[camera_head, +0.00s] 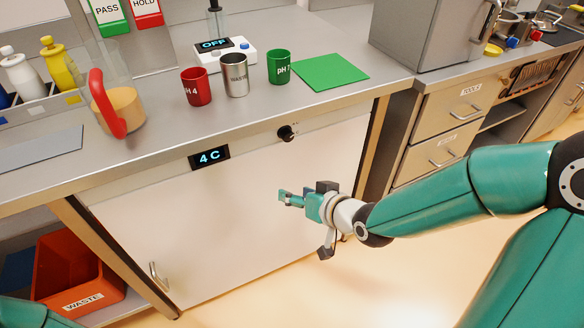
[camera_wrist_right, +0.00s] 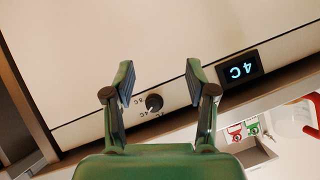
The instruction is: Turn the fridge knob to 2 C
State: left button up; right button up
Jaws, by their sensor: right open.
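The fridge knob (camera_head: 286,133) is a small black dial on the strip under the counter edge. In the right wrist view the knob (camera_wrist_right: 154,103) has a light mark, with small printed temperature labels beside it. The display (camera_head: 209,157) on the white fridge (camera_head: 240,200) reads 4 C, and the display (camera_wrist_right: 239,69) reads the same in the wrist view. My right gripper (camera_head: 284,198) is in front of the fridge door, below the knob and apart from it. In the wrist view my right gripper (camera_wrist_right: 158,85) is open, with the knob appearing between its fingers. My left gripper does not show.
An orange waste bin (camera_head: 75,270) stands at lower left. The space before the door is clear.

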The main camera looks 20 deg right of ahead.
aim_at(289, 138)
pick_arm(q)
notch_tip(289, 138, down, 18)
jog(key=b, duration=1.5)
pick_arm(e)
jog(key=s+d+r+t+h, duration=0.2)
jog(key=s+d+r+t, duration=0.3)
jog(key=t, duration=0.2)
jog(key=w+p, duration=0.1)
jog(key=w, duration=0.4)
jog(key=w+p, duration=0.2)
jog(key=w, duration=0.4)
jog(key=w+a+p, duration=0.1)
jog(key=w+p, duration=0.1)
jog(key=w, duration=0.4)
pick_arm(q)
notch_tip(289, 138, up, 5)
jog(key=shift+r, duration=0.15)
pick_arm(e)
grip_shut()
